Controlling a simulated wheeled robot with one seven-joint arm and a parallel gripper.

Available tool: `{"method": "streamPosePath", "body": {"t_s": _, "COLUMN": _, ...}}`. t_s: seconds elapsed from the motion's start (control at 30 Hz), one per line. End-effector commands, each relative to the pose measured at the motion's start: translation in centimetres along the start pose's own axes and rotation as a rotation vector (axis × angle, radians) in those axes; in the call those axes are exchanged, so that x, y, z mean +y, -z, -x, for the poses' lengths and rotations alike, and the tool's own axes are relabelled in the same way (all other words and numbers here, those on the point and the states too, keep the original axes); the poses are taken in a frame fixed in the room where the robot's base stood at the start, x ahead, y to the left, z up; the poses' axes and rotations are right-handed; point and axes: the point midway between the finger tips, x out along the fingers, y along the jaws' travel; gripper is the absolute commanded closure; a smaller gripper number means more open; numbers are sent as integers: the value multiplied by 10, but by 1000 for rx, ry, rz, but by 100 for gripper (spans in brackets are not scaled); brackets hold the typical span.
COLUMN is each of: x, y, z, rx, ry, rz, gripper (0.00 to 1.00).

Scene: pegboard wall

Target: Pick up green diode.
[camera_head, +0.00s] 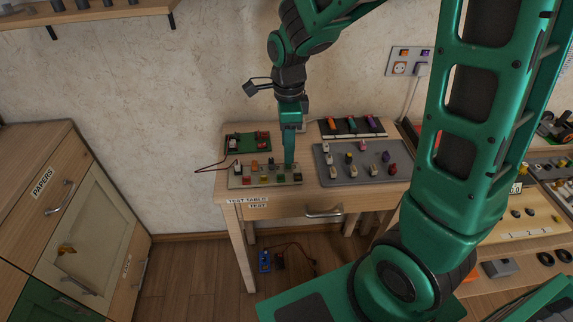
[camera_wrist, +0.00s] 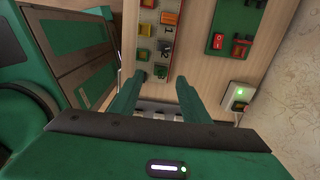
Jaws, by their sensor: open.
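Small coloured parts stand in rows on a beige board (camera_head: 238,181) on the test table. In the wrist view a small green piece (camera_wrist: 143,55), which looks like the green diode, sits on this board (camera_wrist: 160,58). A darker greenish piece (camera_wrist: 160,72) stands close by, so I cannot tell for sure which is the diode. My gripper (camera_head: 289,162) points down over the right part of the board. In the wrist view my gripper (camera_wrist: 159,88) has its fingers apart with nothing held, and the green pieces lie just beyond the gap between the tips.
A grey board (camera_head: 345,178) with several small parts lies to the right. A green board (camera_head: 233,147) with red parts and a dark tray (camera_head: 352,134) with coloured bars lie behind. A cabinet (camera_head: 80,215) stands to the left of the table.

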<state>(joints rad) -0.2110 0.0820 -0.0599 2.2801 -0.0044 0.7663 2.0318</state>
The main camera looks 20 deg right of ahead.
Motion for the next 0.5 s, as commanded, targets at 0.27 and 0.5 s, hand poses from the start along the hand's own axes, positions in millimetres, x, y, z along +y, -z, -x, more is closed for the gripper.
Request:
{"method": "streamPosePath", "body": {"t_s": 0.27, "x": -2, "y": 0, "z": -38, "rx": 3, "ry": -4, "rz": 0, "gripper": 58}}
{"method": "streamPosePath", "body": {"t_s": 0.5, "x": -2, "y": 0, "z": -46, "rx": 1, "ry": -1, "rz": 0, "gripper": 58}}
